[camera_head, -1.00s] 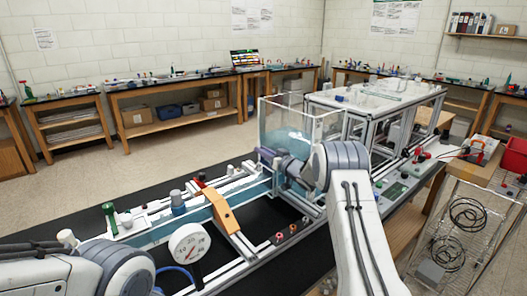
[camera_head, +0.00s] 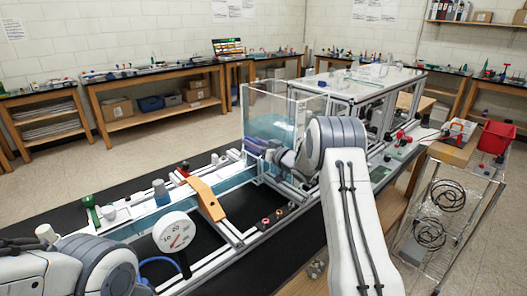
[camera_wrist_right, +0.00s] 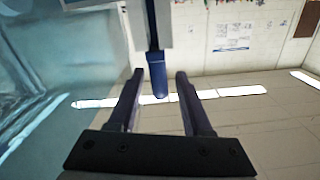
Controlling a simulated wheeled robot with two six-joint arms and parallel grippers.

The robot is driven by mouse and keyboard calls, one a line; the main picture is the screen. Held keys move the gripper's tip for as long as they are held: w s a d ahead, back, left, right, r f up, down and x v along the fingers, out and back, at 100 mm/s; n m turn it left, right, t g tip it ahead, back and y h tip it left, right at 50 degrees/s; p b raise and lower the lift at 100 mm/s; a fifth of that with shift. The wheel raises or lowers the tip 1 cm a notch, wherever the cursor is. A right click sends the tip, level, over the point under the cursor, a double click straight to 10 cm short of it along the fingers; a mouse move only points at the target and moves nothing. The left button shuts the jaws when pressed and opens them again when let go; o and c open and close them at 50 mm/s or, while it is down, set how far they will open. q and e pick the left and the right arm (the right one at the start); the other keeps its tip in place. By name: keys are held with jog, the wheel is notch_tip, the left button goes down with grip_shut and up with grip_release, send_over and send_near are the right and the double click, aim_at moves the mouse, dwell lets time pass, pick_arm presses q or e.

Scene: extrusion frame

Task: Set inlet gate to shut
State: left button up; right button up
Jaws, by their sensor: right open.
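My right gripper (camera_wrist_right: 159,78) is open in the right wrist view, one dark finger on each side of a dark blue handle (camera_wrist_right: 157,72). The handle hangs from a pale mount (camera_wrist_right: 152,25); it looks like the inlet gate's lever. A gap shows between handle and each finger, so it is not gripped. In the head view my right gripper (camera_head: 258,147) reaches the front of the clear water tank (camera_head: 270,108), above the channel; the wrist hides the handle there. The gate's own plate cannot be made out. My left arm shows at lower left, its gripper out of frame.
The water channel (camera_head: 150,213) runs left from the tank, with an orange bracket (camera_head: 205,198) across it. A round white gauge (camera_head: 174,232) stands in front. A framed bench (camera_head: 360,82) is behind right; a red bin (camera_head: 496,137) is far right.

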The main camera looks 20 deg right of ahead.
jog(key=b+v, duration=0.1)
jog(key=v, duration=0.5)
jog(key=shift+s, duration=0.15)
jog(key=s+a+f+m+g+h, duration=0.15)
jog(key=s+a+f+g, duration=0.3)
jog(key=s, duration=0.65)
jog(key=s+a+f+g+h, duration=0.3)
jog(key=s+g, duration=0.2)
jog(key=s, duration=0.5)
jog(key=s+a+f+g+h, duration=0.2)
jog(key=s+a+f+g, duration=0.2)
jog(key=s, duration=0.7)
jog(key=s+a+r+n+g, duration=0.1)
jog(key=s+a+r+n, duration=0.2)
jog(key=s+a, duration=0.4)
jog(key=s+a+r+n+g+y, duration=0.1)
jog(key=s+a+r+n+g, duration=0.1)
jog(key=s+a+n, duration=0.2)
jog(key=s+a, duration=0.3)
jog(key=s, duration=0.1)
jog(key=shift+s+r, duration=0.3)
jog(key=shift+r, duration=0.1)
